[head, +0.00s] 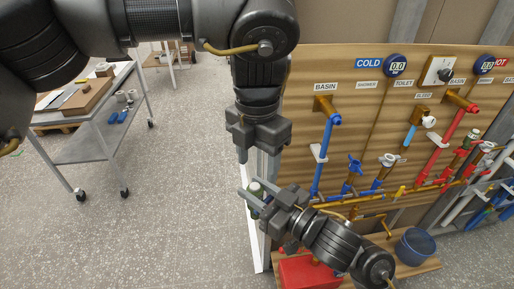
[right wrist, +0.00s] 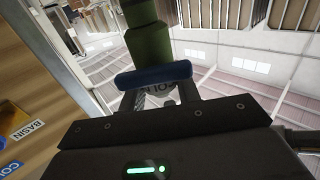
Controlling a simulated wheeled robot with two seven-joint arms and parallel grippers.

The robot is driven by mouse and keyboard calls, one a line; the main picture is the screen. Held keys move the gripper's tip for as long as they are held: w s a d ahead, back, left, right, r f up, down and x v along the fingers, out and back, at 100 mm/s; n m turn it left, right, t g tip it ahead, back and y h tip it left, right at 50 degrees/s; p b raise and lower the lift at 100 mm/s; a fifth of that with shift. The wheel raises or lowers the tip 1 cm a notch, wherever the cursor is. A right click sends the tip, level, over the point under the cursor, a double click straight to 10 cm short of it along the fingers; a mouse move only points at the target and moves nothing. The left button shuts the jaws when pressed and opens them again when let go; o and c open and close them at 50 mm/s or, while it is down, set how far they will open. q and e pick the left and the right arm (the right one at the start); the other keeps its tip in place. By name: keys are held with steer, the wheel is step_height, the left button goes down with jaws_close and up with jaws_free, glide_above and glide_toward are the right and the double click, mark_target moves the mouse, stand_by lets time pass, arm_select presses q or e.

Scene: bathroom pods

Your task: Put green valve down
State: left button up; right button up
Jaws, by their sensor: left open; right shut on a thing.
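The green valve (head: 255,188) is held in my right gripper (head: 258,199), in front of the left edge of the wooden board. In the right wrist view the valve's green body (right wrist: 150,45) stands up beyond a dark blue bar, and its lower part is hidden. My right gripper is shut on it. My left gripper (head: 258,150) points down just above the valve, open and empty, apart from it.
The wooden board (head: 345,92) carries blue pipes (head: 324,155), red pipes (head: 443,145) and several valves. Below are a red box (head: 305,272) and a blue bucket (head: 414,246). A metal cart (head: 100,140) stands at left; the floor between is clear.

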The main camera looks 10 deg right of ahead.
mark_target(257, 190)
arm_select(q)
step_height(257, 190, down, 9)
stand_by(0.3)
steer(key=c, duration=0.7)
steer(key=shift+c, duration=0.7)
arm_select(e)
steer(key=o, duration=1.2)
steer(key=shift+c, duration=0.2)
